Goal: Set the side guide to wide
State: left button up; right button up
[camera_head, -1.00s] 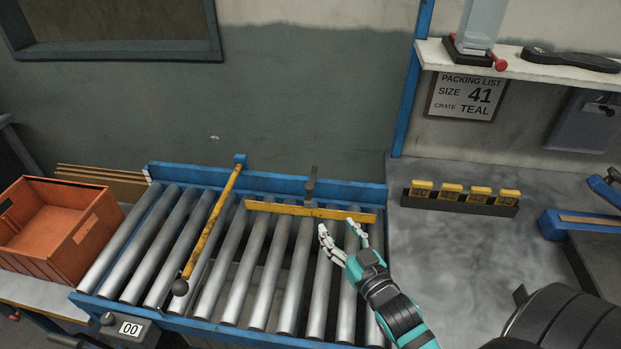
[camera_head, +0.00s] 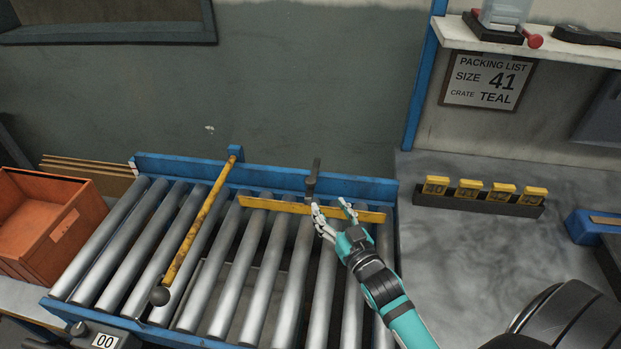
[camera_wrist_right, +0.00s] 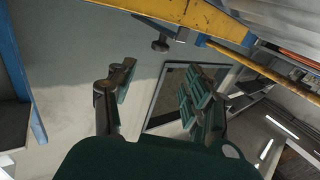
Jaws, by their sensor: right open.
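The side guide is a yellow bar (camera_head: 270,203) lying across the rollers near the far rail of the conveyor. A dark upright handle (camera_head: 313,172) stands at its middle, by the blue far rail. My right gripper (camera_head: 333,209) is open and empty, over the right part of the bar, just right of the handle and in front of it. Its fingers hide a piece of the bar. In the right wrist view the open fingers (camera_wrist_right: 158,92) show below the yellow bar (camera_wrist_right: 185,14) and a dark knob (camera_wrist_right: 160,45); nothing is between them. My left gripper is out of view.
A yellow rod (camera_head: 200,225) with a black ball end crosses the rollers to the left. An orange crate (camera_head: 60,235) stands at the far left. A rack of yellow number blocks (camera_head: 480,197) sits on the grey bench at right. A counter reads 00.

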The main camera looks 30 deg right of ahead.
aim_at(313, 184)
jog(key=w, duration=0.8)
jog(key=w+p, duration=0.1)
jog(key=w, duration=0.3)
jog(key=shift+d+f, duration=0.1)
jog(key=shift+d, duration=0.3)
jog(key=shift+s, duration=0.1)
jog(key=shift+c, duration=0.3)
